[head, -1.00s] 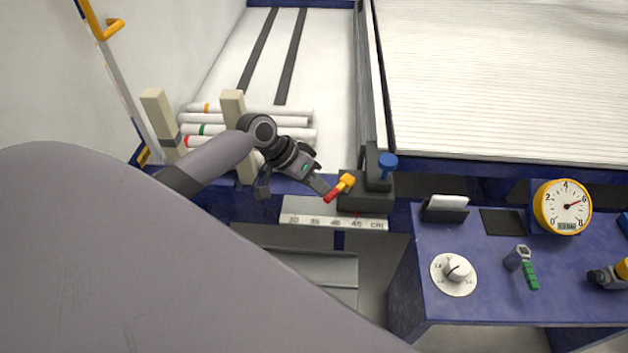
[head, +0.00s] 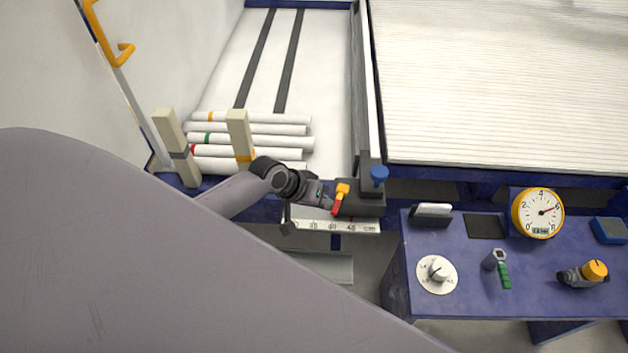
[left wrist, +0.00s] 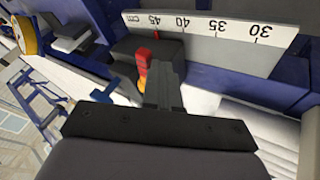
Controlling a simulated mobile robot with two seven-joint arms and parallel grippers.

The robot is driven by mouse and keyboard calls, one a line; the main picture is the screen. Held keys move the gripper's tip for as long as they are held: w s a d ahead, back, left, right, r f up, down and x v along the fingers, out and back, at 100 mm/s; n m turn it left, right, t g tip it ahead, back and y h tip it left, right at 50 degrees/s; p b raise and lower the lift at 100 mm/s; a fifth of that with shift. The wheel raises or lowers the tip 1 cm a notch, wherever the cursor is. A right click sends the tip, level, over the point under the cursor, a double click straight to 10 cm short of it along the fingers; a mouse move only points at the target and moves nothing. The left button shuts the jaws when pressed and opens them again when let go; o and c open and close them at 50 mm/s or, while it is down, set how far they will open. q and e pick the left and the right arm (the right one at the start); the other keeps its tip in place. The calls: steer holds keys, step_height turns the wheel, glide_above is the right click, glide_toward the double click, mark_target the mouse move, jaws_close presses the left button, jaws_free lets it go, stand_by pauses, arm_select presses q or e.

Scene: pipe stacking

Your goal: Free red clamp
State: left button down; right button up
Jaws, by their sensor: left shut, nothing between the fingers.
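The clamp has a red lever with a yellow-orange hub (head: 342,190), mounted on a dark block (head: 366,197) beside the white scale. The red end (head: 337,207) points down and slightly left in the head view. My left gripper (head: 331,202) is shut and empty, its tip right beside the red lever; I cannot tell whether they touch. In the left wrist view the red and orange lever (left wrist: 143,67) stands just left of the dark fingers (left wrist: 168,75). My right gripper is not in view.
A blue knob (head: 379,175) stands on the block. The blue bench (head: 455,305) at the right carries a yellow dial gauge (head: 538,213), a white dial and hand tools.

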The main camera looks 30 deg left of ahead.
arm_select(q)
steer(key=d+n+p, duration=0.1)
steer(key=p, duration=0.1)
steer(key=shift+d+r+y+p, duration=0.1)
steer(key=shift+d+y+p, duration=0.15)
steer(key=shift+y+p, duration=0.15)
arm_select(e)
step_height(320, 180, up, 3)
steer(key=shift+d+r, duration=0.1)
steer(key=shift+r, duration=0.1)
arm_select(q)
steer(key=shift+d, duration=0.1)
steer(key=shift+s+d, duration=0.1)
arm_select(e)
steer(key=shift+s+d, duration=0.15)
